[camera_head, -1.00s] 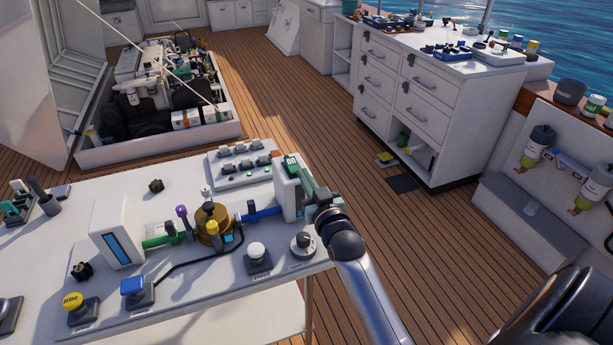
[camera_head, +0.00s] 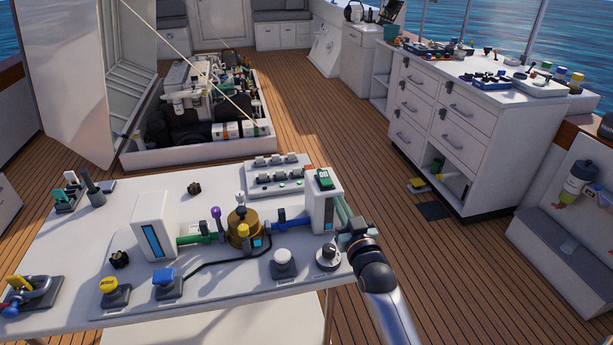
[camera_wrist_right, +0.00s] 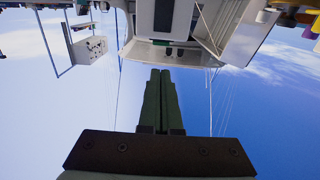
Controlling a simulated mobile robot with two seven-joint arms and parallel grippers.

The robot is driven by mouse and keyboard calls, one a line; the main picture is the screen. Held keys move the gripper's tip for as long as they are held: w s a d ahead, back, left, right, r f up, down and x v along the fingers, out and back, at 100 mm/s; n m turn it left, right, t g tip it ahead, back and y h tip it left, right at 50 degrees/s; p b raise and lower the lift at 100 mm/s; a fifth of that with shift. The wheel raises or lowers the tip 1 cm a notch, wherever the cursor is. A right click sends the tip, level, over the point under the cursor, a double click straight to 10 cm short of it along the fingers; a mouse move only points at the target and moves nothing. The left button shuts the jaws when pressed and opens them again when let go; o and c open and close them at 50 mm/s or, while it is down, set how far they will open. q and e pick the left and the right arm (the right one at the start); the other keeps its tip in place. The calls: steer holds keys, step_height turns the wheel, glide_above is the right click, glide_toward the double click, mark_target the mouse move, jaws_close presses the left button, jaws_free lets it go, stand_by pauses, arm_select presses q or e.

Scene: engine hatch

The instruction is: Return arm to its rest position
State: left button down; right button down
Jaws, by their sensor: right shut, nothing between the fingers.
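My right gripper (camera_head: 340,204) is at the right edge of the white worktable (camera_head: 120,222), beside the white upright box with a green switch (camera_head: 324,181). Its dark green fingers are shut together with nothing between them. My right forearm comes up from the lower right. In the right wrist view the two shut fingers (camera_wrist_right: 160,74) lie side by side, with a white box-like housing (camera_wrist_right: 163,18) beyond the tips. I cannot tell from the head view whether the fingers touch the box. My left gripper is not in view.
A white drawer cabinet (camera_head: 470,130) stands at right. The open engine hatch (camera_head: 200,150) lies behind. Deck between is clear.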

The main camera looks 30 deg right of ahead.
steer(key=s+a+f+n+g+y, duration=0.1)
steer(key=s+a+f+g+y, duration=0.1)
steer(key=s+a+f, duration=0.3)
steer(key=s+a+f+n+g+y+p, duration=0.1)
steer(key=s+a+f+n+g+y, duration=0.1)
steer(key=s+a+f, duration=0.4)
steer(key=s+a+f+n+g+y, duration=0.1)
steer(key=s+a+f+g, duration=0.3)
steer(key=s+f, duration=0.7)
steer(key=s+a+y, duration=0.1)
steer(key=s+a, duration=0.1)
steer(key=s, duration=0.3)
steer(key=shift+n, duration=0.3)
